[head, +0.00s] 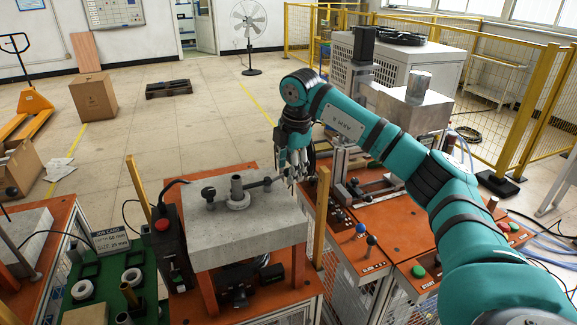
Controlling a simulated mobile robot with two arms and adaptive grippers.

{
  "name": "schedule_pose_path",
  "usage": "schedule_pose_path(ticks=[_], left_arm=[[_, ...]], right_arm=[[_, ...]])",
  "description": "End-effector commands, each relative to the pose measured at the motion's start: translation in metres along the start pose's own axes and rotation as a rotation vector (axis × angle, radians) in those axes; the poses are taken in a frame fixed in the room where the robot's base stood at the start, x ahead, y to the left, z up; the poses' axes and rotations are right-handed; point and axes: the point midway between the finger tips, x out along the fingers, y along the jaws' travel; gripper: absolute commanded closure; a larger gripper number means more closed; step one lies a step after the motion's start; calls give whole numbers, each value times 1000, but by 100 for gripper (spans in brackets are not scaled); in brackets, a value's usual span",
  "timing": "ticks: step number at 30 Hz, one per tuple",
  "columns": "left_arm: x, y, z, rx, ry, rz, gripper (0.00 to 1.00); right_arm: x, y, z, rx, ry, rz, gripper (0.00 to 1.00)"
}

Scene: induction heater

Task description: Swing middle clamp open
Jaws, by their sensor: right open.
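The middle clamp (255,185) is a dark bar lying across the top of a grey block (240,225) on the middle orange station. A black knob (208,193) shows at its left end. A grey upright cylinder (236,185) with a pale ring (238,202) around its base stands at the bar. My right gripper (297,176) is open, fingers pointing down, at the right end of the bar by the block's far right corner. I cannot tell whether it touches the bar. The fingers partly hide that end. My left gripper is not in view.
A yellow post (321,215) stands close to the right of the block, another (138,190) to its left. A black box with a red button (162,225) is left of the block. A green tray (110,280) holds rings and cylinders. Orange control panels (385,235) lie right.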

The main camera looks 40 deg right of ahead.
Motion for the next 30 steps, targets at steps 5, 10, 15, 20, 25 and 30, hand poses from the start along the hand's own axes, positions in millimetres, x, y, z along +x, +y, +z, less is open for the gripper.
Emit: schedule_pose_path(ticks=[5, 10, 15, 20, 25, 30], left_arm=[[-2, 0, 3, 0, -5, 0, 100], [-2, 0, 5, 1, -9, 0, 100], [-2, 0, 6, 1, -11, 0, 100], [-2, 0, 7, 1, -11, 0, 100], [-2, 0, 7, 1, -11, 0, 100], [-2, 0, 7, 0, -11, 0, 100]], right_arm=[[9, 0, 0, 0, 0, 0, 53], [10, 0, 0, 0, 0, 1, 53], [10, 0, 0, 0, 0, 0, 66], [10, 0, 0, 0, 0, 0, 87], [9, 0, 0, 0, 0, 0, 100], [9, 0, 0, 1, 0, 0, 100]])
